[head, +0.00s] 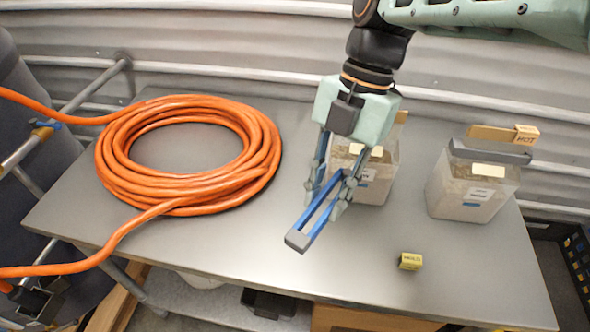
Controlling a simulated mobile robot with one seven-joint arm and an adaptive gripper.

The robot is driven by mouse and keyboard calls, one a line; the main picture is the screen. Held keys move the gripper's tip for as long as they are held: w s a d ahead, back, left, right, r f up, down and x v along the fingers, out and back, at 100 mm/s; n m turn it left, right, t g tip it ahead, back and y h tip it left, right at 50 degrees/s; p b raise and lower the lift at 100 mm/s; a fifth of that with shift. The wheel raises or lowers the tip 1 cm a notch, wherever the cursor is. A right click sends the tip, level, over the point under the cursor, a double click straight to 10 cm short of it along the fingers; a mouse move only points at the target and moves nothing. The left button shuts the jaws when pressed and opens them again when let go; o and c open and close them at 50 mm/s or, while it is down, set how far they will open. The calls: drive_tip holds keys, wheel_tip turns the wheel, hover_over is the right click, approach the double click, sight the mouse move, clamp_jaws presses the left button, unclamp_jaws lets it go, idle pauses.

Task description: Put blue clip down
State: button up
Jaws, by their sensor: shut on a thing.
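My gripper (331,183) points down near the middle of the grey table (230,240). It is shut on the blue clip (318,219), a long blue piece with a slot and a grey end. The clip slants down to the left, its grey end toward the front of the table. It seems held above the table, though the gap is hard to judge. The gripper and arm hide part of the clear container (375,185) behind them.
A coil of orange hose (265,165) covers the table's left part. A second clear container (470,190) with a grey lid and a tan block (500,136) on top stands at the right. A small yellow block (410,261) lies near the front edge. The front middle is clear.

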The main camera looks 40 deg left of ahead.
drive_tip(key=s+d+f+n+h+b, duration=0.2)
drive_tip(key=s+d+f+n, duration=0.2)
drive_tip(key=s+f+n, duration=0.15)
drive_tip(key=shift+m, duration=0.35)
drive_tip(key=w+a+f, duration=0.1)
drive_tip(key=a+f, duration=0.2)
drive_tip(key=w+a+f, duration=0.2)
drive_tip(key=a+f, duration=0.1)
drive_tip(key=a, duration=0.1)
drive_tip(key=w+a+f, duration=0.2)
drive_tip(key=a+f, duration=0.1)
drive_tip(key=shift+a+p, duration=0.35)
drive_tip(key=shift+a, duration=0.05)
drive_tip(key=shift+w+a+f, duration=0.3)
drive_tip(key=shift+a+f, duration=0.15)
drive_tip(key=shift+f, duration=1.75)
drive_tip(key=shift+f, duration=0.15)
drive_tip(key=o, duration=1.1)
